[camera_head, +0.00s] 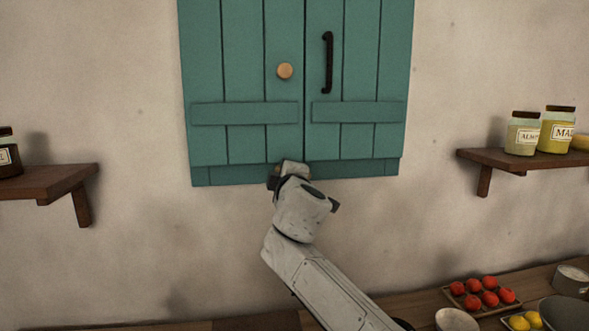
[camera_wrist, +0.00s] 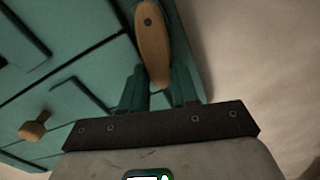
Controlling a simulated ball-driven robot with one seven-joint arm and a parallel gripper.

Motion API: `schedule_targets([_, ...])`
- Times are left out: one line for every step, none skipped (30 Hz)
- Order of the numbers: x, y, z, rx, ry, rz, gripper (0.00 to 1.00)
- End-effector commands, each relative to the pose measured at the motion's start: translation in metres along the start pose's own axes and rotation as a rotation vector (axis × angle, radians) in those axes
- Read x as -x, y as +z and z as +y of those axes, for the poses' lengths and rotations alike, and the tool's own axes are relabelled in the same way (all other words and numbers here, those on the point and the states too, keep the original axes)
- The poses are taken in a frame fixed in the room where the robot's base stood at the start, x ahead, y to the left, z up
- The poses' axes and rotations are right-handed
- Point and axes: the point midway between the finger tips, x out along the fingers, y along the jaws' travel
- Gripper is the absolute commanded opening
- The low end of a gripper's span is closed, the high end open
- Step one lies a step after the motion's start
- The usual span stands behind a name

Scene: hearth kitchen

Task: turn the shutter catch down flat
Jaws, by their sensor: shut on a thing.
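Teal wooden shutters (camera_head: 235,60) hang closed on the wall in the head view and also show in the wrist view (camera_wrist: 85,65). The shutter catch (camera_wrist: 153,45) is a tan, rounded wooden bar with a dark pivot screw near its top end in the wrist view. Its length runs roughly along the shutters' lower edge, at a slight slant. My gripper (camera_wrist: 158,90) is shut on the free end of the catch, one finger on each side. In the head view my gripper (camera_head: 280,174) is at the shutters' lower middle and hides the catch.
A round wooden knob (camera_head: 285,71) is on the left shutter and a black handle (camera_head: 327,62) on the right one. Wall shelves stand left (camera_head: 50,180) and right (camera_head: 510,159), with jars. A counter below holds a tray of red fruit (camera_head: 485,296) and bowls.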

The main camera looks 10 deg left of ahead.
Motion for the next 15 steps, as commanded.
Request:
schedule_targets([0.0,-0.001,-0.003,0.035,-0.003,0.001,0.0])
schedule_targets([0.0,-0.001,-0.004,0.056,-0.002,0.001,0.0])
schedule_targets([0.0,0.0,-0.005,0.083,-0.002,0.001,0.0])
schedule_targets([0.0,0.0,-0.007,0.101,-0.002,0.001,0.0])
schedule_targets([0.0,0.0,-0.008,0.12,-0.003,0.002,0.0])
schedule_targets([0.0,0.0,-0.009,0.142,-0.002,0.002,0.0])
schedule_targets([0.0,0.0,-0.01,0.158,-0.002,0.002,0.0])
schedule_targets([0.0,0.0,-0.011,0.172,-0.002,0.002,0.0])
schedule_targets([0.0,0.001,-0.012,0.19,-0.002,0.002,0.0])
schedule_targets([0.0,0.001,-0.012,0.202,-0.002,0.002,0.0])
schedule_targets([0.0,0.001,-0.013,0.212,-0.002,0.002,0.0])
schedule_targets([0.0,0.001,-0.014,0.224,-0.002,0.002,0.0])
schedule_targets([0.0,0.001,-0.014,0.233,-0.002,0.002,0.0])
schedule_targets([0.0,0.001,-0.015,0.24,-0.002,0.002,0.0])
schedule_targets([0.0,0.001,-0.015,0.248,-0.002,0.002,0.0])
